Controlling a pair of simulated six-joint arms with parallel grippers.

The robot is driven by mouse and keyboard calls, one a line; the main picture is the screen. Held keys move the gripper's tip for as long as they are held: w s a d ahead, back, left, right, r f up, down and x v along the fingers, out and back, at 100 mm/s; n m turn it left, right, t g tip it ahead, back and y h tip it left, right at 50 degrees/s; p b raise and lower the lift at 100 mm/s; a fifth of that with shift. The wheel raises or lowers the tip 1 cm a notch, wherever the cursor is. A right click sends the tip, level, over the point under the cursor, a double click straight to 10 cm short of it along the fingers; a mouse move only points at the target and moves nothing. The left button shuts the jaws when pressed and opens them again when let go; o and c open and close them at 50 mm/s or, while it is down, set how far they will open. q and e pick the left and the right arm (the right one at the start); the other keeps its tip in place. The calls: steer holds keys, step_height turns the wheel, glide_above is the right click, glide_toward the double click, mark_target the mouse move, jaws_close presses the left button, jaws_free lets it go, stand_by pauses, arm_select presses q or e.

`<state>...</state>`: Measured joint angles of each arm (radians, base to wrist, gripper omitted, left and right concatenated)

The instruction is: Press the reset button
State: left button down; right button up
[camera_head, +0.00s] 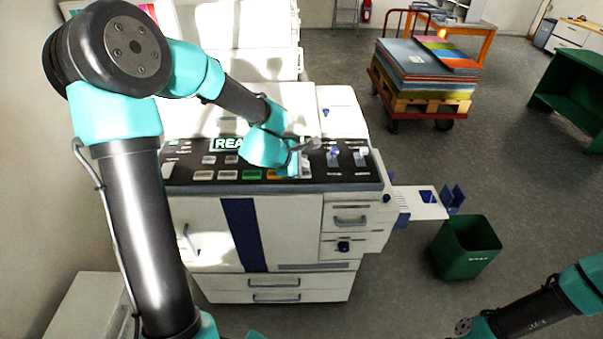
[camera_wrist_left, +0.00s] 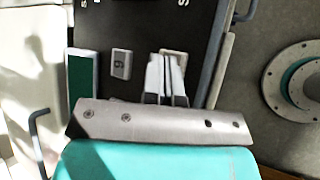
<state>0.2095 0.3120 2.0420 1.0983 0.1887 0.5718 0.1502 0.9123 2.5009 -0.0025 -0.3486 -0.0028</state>
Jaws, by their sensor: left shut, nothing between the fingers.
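A black control panel (camera_head: 335,179) tops the pale machine, with several buttons; I cannot tell by label which one is reset. A green button (camera_head: 252,175) and an orange button (camera_head: 273,174) sit along its front edge. My left gripper (camera_head: 308,144) is over the panel's right half, shut and empty. In the left wrist view, its closed fingers (camera_wrist_left: 166,77) partly cover a pale button (camera_wrist_left: 175,53); I cannot tell if they touch. My right gripper is out of view.
Blue and white knobs (camera_head: 333,155) stand at the panel's right. A paper tray (camera_head: 419,203) sticks out at the machine's right side, above a green bin (camera_head: 466,248). A loaded cart (camera_head: 425,88) stands behind on open grey floor.

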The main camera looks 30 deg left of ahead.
arm_select(q)
steer(key=shift+r, duration=0.3)
steer(key=shift+r, duration=2.5)
steer(key=shift+f, duration=0.1)
